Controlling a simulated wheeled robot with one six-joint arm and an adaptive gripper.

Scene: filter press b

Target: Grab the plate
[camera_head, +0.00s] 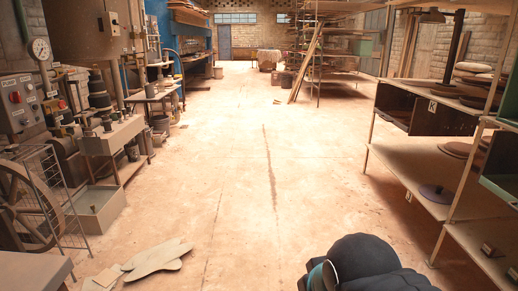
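Several round, flat plate-like discs lie on the shelf unit at the right. A purple-grey disc (437,193) lies flat on the lower shelf. A tan disc (457,149) lies on the shelf farther back, partly behind a post. More discs are stacked on the upper shelf (474,67). I cannot tell which of these is the plate meant. A dark rounded part of my arm (365,262) with a teal ring shows at the bottom, right of centre. My gripper is not in view.
The shelf unit's front post (458,185) stands at the right. Machinery, a wire rack (55,190) and a wheel (25,205) crowd the left. Flat pale pieces (155,260) lie on the floor at lower left. The central floor (250,150) is clear far back.

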